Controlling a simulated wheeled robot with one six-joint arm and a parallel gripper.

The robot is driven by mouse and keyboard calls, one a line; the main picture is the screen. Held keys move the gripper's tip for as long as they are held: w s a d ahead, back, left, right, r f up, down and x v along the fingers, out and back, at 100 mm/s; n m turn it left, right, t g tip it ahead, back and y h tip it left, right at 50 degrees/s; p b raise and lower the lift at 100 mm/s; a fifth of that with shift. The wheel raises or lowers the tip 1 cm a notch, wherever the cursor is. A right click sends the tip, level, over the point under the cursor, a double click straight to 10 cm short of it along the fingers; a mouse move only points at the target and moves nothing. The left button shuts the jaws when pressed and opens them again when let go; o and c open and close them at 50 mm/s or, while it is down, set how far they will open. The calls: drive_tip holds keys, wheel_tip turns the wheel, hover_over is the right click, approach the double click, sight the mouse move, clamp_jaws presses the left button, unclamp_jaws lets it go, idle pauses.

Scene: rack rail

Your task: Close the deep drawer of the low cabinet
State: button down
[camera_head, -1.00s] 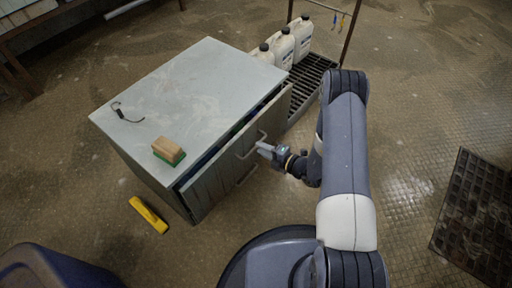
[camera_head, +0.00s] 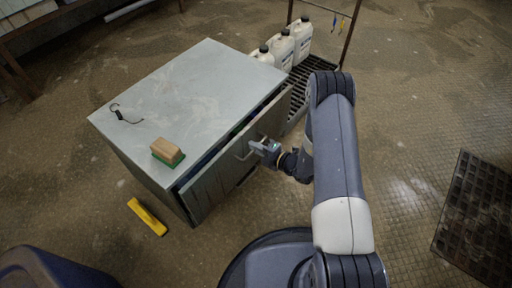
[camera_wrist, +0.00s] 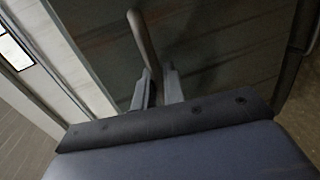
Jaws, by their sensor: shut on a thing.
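The low cabinet (camera_head: 190,95) is a grey box with a worn, pale top. Its deep drawer (camera_head: 215,182) stands a little open at the front, with a dark gap behind its front panel. My gripper (camera_head: 256,148) is at the drawer's bar handle (camera_head: 243,152). In the wrist view, my gripper's two fingers (camera_wrist: 158,88) are shut on the handle (camera_wrist: 143,45), near one end of the bar. The drawer front (camera_wrist: 215,50) fills much of that view. The inside of the drawer is mostly hidden.
A brush with a wooden back (camera_head: 168,151) and a black hooked cord (camera_head: 125,115) lie on the cabinet top. White jugs (camera_head: 283,48) stand on a grated rack at the back. A yellow object (camera_head: 147,217) lies on the floor at the left. A dark grate (camera_head: 478,215) is at the right.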

sight(247, 142)
idle(0.4)
drive_tip(key=x, duration=0.2)
drive_tip(key=r+b+x, duration=0.1)
drive_tip(key=x, duration=0.1)
drive_tip(key=shift+w+a+f, duration=0.1)
drive_tip(key=shift+w+a, duration=0.05)
drive_tip(key=c, duration=1.6)
unclamp_jaws()
drive_tip(key=p+v, duration=0.3)
drive_tip(key=v, duration=0.7)
drive_tip(key=shift+s+d, duration=0.25)
drive_tip(key=shift+d, duration=0.05)
drive_tip(key=shift+a, duration=0.1)
